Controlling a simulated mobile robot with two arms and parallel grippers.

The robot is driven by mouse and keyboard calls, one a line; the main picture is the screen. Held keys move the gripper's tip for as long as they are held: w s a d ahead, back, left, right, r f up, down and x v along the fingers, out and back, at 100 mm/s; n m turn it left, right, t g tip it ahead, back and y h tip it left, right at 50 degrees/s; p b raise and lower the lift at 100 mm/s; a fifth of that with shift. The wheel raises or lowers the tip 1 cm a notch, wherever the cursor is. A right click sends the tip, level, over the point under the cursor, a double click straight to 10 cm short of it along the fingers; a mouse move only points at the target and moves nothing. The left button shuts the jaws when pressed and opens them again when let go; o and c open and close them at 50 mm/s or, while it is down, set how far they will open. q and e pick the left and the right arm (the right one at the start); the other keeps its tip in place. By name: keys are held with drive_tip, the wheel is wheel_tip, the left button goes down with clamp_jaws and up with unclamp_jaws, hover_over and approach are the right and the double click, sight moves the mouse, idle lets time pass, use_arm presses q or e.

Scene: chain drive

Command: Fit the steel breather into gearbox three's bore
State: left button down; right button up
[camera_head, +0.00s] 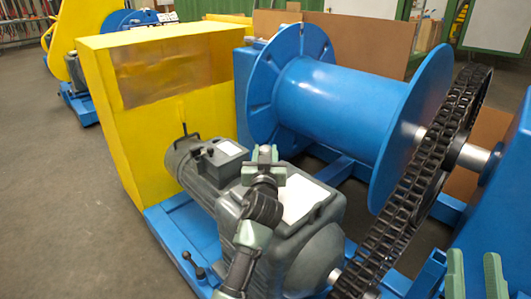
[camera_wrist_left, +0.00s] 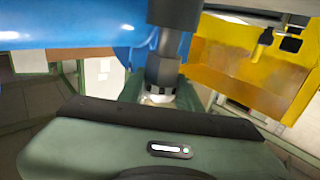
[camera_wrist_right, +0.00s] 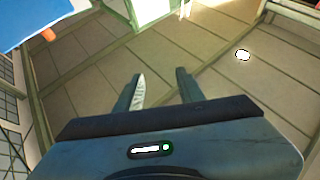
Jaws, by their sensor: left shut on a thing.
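My left gripper (camera_head: 265,168) is over the dark grey gearbox (camera_head: 322,250), with its fingers shut on a small steel piece, the breather (camera_head: 265,152). In the left wrist view the breather (camera_wrist_left: 158,97) shows as a bright, ribbed end between the fingertips, in line with a dark grey stepped cylinder above it. I cannot tell where one ends and the other begins. No bore can be made out; my left arm covers part of the gearbox. My right gripper (camera_head: 476,275) is open and empty at the lower right; its spread fingers (camera_wrist_right: 158,90) show over bare floor.
The motor (camera_head: 205,160) adjoins the gearbox on a blue base frame (camera_head: 185,235). A yellow guard (camera_head: 125,150) stands behind left. A big blue drum (camera_head: 335,105) and a black chain (camera_head: 410,195) stand close on the right. The floor at left is clear.

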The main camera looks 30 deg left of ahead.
drive_tip(key=shift+w+f+g+h+p, duration=0.15)
drive_tip(key=shift+w+f+g, duration=0.25)
drive_tip(key=shift+f, duration=0.3)
drive_tip(key=shift+w+f+g+h+p, duration=0.2)
drive_tip(key=shift+f+g, duration=0.25)
drive_tip(key=shift+f, duration=0.25)
drive_tip(key=shift+w+f+g+h+p, duration=0.15)
drive_tip(key=shift+w+f+g, duration=0.1)
drive_tip(key=shift+f+g, duration=0.35)
drive_tip(key=shift+f, duration=0.1)
drive_tip(key=shift+w+f, duration=0.2)
drive_tip(key=shift+d+f+g, duration=0.1)
drive_tip(key=shift+f+g, duration=0.15)
drive_tip(key=shift+f, duration=0.2)
drive_tip(key=shift+r, duration=0.15)
idle(0.4)
